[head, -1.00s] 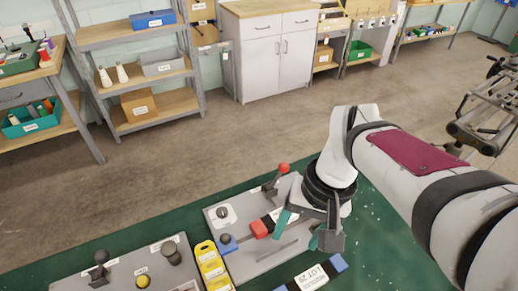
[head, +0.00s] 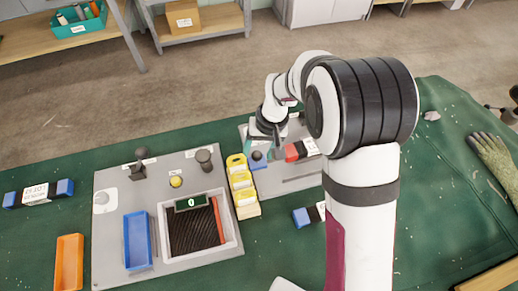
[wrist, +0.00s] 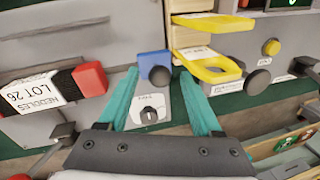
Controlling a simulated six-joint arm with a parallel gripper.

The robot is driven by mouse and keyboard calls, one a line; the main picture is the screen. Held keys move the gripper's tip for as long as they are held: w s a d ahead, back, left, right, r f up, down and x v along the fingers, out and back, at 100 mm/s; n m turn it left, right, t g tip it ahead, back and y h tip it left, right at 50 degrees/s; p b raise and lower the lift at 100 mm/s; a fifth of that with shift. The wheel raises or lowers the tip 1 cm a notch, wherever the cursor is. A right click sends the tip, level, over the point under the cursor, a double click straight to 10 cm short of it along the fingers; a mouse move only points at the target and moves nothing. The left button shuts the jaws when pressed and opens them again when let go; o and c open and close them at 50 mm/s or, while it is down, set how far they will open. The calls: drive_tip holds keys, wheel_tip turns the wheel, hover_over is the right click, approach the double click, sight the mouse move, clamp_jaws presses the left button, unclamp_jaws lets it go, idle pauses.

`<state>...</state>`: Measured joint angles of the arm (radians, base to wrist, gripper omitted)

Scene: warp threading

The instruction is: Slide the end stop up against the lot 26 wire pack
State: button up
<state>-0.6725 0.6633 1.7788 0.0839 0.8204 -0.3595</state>
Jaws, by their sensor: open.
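The end stop is a blue block with a dark round knob; it sits on a grey plate (head: 290,185) in the head view (head: 258,163) and between my fingertips in the wrist view (wrist: 152,62). My gripper (wrist: 160,78) is open, its teal fingers on either side of the knob; I cannot tell whether they touch it. In the head view my gripper (head: 262,143) is just behind the stop. The lot 26 wire pack, labelled HEDDLES LOT 26 with red ends, lies left of the stop in the wrist view (wrist: 50,90) and right of it in the head view (head: 301,150). A gap separates them.
A yellow rack (head: 243,187) stands close left of the end stop. A white dial (wrist: 150,110) is near my fingers. A blue-ended pack (head: 303,217) is partly hidden by my arm. A grey station (head: 115,225) with a blue bin (head: 138,240) lies left. A glove (head: 493,155) lies right.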

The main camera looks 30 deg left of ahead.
drive_tip(key=shift+f, duration=0.4)
clamp_jaws()
idle(1.2)
